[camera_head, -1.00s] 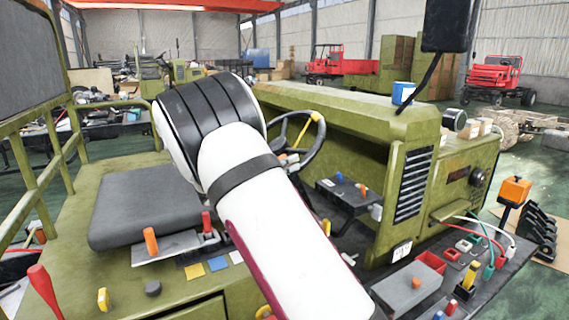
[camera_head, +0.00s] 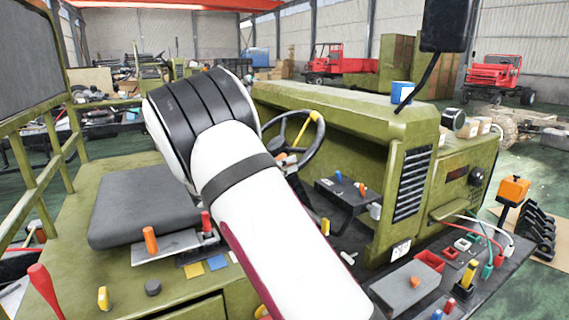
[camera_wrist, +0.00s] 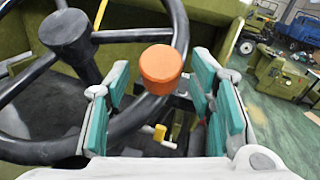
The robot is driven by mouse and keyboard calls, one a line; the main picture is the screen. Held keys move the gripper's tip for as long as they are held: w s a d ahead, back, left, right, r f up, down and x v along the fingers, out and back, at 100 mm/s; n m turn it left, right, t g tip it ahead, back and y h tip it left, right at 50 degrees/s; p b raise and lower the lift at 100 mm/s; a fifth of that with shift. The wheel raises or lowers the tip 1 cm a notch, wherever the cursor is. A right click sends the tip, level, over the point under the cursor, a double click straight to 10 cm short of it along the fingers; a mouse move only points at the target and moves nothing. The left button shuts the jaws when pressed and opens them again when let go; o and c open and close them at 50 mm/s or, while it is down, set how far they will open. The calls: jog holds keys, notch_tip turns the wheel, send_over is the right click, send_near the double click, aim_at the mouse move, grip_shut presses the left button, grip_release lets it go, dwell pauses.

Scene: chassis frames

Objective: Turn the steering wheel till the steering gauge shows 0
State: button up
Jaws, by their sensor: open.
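The dark steering wheel (camera_head: 319,142) stands in front of the seat, partly hidden behind my arm in the head view. In the wrist view its rim (camera_wrist: 178,22), hub (camera_wrist: 66,30) and spokes fill the upper left. An orange knob (camera_wrist: 161,66) sits at the rim. My gripper (camera_wrist: 158,88) is open, with one teal-padded finger on each side of the knob. There are visible gaps between the pads and the knob. My gripper is hidden in the head view. I cannot make out a steering gauge reading.
A grey seat (camera_head: 150,205) lies left of my arm, with orange and red levers in front of it. The green hood (camera_head: 345,115) stands right of the wheel. A dark mirror (camera_head: 447,25) hangs at upper right. A deck with boxes and cables lies at lower right.

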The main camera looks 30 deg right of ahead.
jog(key=v, duration=1)
